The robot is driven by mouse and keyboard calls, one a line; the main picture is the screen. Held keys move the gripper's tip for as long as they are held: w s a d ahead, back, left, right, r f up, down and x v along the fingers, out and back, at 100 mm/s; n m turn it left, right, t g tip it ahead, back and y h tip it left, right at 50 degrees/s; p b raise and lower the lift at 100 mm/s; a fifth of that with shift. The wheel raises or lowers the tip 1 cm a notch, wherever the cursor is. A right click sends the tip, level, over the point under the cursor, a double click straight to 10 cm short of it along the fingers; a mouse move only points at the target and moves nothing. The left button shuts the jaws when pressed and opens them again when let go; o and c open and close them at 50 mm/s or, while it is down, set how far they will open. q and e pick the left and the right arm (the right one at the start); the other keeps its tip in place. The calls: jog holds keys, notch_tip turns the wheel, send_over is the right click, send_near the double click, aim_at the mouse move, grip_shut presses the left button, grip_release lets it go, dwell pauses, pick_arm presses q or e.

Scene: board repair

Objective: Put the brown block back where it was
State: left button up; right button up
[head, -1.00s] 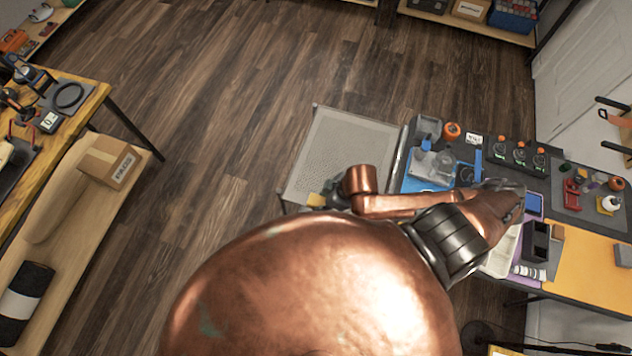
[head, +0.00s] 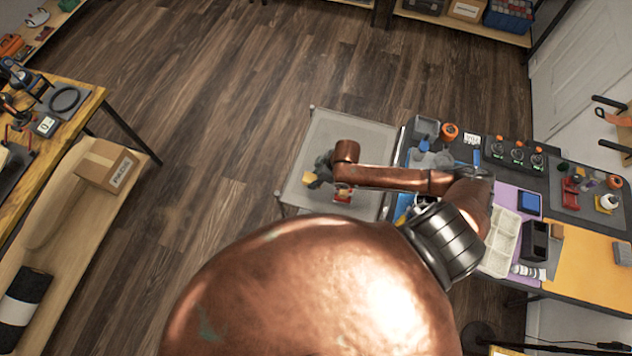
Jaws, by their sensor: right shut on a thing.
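A small brown block (head: 556,231) lies on the right-hand workbench, at the left edge of the orange mat, beside a black holder. My right arm reaches left over the grey perforated cart top. My right gripper (head: 318,172) is dark, small and partly hidden by its own wrist. It is shut on a small yellow thing (head: 311,181), whose shape is hard to make out. Whether this thing touches the cart top, I cannot tell. My left gripper is not in view.
A red thing (head: 343,193) is on the grey cart top (head: 372,140), close to my right wrist. The workbench holds a white divided tray (head: 500,243), a blue box (head: 530,203), a grey block (head: 622,252) and an orange mat (head: 590,275). Wooden floor is clear left of the cart.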

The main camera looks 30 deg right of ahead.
jog(key=shift+s+f, duration=0.1)
jog(key=shift+f, duration=1.3)
jog(key=o, duration=1.1)
jog(key=shift+f, duration=0.1)
jog(key=p+v, duration=0.1)
jog(key=v, duration=1.1)
